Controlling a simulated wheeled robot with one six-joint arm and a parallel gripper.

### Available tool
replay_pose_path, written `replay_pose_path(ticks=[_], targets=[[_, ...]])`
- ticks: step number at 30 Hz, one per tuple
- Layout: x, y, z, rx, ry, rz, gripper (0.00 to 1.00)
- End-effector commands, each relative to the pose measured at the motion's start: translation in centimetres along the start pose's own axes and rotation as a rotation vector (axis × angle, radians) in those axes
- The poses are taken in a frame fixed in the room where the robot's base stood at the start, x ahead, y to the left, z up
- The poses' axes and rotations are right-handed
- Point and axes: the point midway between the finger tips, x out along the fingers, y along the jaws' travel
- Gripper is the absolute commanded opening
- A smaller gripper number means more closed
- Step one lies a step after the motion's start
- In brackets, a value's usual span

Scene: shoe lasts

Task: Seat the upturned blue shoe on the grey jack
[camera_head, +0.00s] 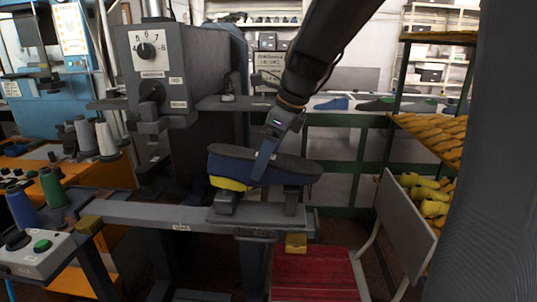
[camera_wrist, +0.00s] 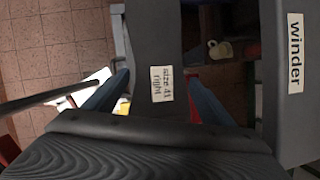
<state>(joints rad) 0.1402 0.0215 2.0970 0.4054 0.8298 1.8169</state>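The upturned blue shoe (camera_head: 222,166) lies sole up, its dark grey sole (camera_head: 287,164) on top and a yellow part showing below its left end. In the wrist view the grey sole (camera_wrist: 153,40) bears a label reading "size 41 right". My gripper (camera_head: 262,170) comes down from above with one finger across the shoe's near side. In the wrist view its two blue-grey fingers (camera_wrist: 158,82) close against both sides of the sole. The grey jack (camera_head: 258,218), with two short posts, is directly under the shoe. I cannot tell whether the shoe touches the posts.
A grey machine with dials (camera_head: 155,75) stands behind on the left. A control box with a green button (camera_head: 33,252) and thread cones (camera_head: 106,138) are at left. A red-seated chair (camera_head: 315,278) is at front right. A rack of yellow lasts (camera_head: 428,200) stands farther right.

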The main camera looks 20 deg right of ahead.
Motion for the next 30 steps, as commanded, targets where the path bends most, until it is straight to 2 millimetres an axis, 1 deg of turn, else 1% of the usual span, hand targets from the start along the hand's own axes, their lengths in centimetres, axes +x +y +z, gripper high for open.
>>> replay_pose_path(ticks=[2,9,12,14,21,24,27,30], targets=[[-0.1,-0.1,0.1,-0.001,-0.002,-0.003,0.87],[-0.2,-0.1,0.2,-0.002,-0.003,-0.003,0.87],[-0.7,-0.1,0.3,-0.003,-0.005,-0.006,0.87],[-1.2,-0.2,0.3,-0.002,-0.007,-0.008,0.87],[-5.2,-0.1,0.2,-0.003,-0.007,-0.010,0.87],[-6.5,-0.1,0.2,-0.002,-0.006,-0.008,0.87],[-7.5,0.0,0.1,-0.002,-0.005,-0.007,0.87],[-8.0,0.0,0.1,-0.001,-0.005,-0.005,0.87]])
